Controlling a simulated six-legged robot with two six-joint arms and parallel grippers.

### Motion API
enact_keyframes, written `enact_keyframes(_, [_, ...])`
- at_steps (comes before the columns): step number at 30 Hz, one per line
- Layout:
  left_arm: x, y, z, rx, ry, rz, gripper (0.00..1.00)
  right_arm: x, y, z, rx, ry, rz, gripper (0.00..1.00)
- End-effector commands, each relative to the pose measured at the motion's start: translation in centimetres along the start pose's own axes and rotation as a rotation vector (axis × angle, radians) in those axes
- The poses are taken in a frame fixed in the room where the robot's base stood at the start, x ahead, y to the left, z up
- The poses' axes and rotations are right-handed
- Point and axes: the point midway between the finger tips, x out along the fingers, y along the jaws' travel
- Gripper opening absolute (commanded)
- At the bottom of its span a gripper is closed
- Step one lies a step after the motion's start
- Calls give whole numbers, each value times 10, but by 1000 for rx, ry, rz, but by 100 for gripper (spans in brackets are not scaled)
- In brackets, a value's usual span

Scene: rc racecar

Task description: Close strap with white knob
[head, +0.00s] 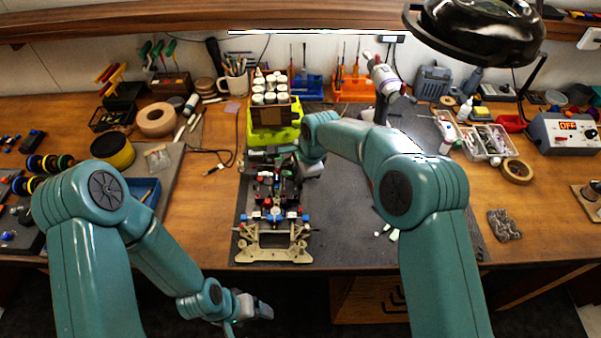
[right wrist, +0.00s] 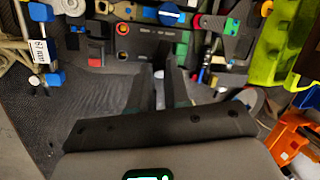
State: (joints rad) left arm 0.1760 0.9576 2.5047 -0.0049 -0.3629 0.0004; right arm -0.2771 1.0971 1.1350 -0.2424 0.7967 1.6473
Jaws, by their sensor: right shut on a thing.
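The RC racecar (head: 272,190) stands on the dark mat, its beige bumper end towards me. In the right wrist view its black chassis (right wrist: 150,46) carries a blue knob with a white stripe (right wrist: 172,15) and small orange and red knobs. I cannot clearly make out the strap or a white knob. My right gripper (head: 298,165) is at the right side of the car. In the right wrist view its dark fingers (right wrist: 160,80) reach to the chassis edge, shut on a dark part there; their tips are hard to see. My left gripper (head: 256,309) hangs below the table's front edge, away from the car.
A lime-green bin (head: 288,134) with a rack of white-capped bottles stands just behind the car. An orange tool holder (head: 353,90) is at the back. The dark mat (head: 345,215) right of the car is mostly clear.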

Motion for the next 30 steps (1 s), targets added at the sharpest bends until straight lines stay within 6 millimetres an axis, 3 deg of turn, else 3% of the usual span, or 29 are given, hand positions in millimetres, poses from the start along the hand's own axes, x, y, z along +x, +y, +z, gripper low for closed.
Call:
enact_keyframes(5, [0,0,0,0,0,0,79,-1,-1,1,-1,-2,-3,0])
enact_keyframes(6, [0,0,0,0,0,0,79,-1,-1,1,-1,-2,-3,29])
enact_keyframes(7, [0,0,0,0,0,0,79,-1,-1,1,-1,-2,-3,39])
enact_keyframes(8, [0,0,0,0,0,0,79,-1,-1,1,-1,-2,-3,42])
enact_keyframes(16, [0,0,0,0,0,0,79,-1,0,0,-1,-2,-2,42])
enact_keyframes(20, [4,-2,0,0,0,0,79,-10,-1,0,-1,-2,-5,42])
enact_keyframes(23, [11,-4,0,0,0,0,79,-28,-1,0,-1,-2,-7,42])
enact_keyframes(30, [26,-9,0,0,0,0,79,-93,-1,0,-1,-1,-8,42])
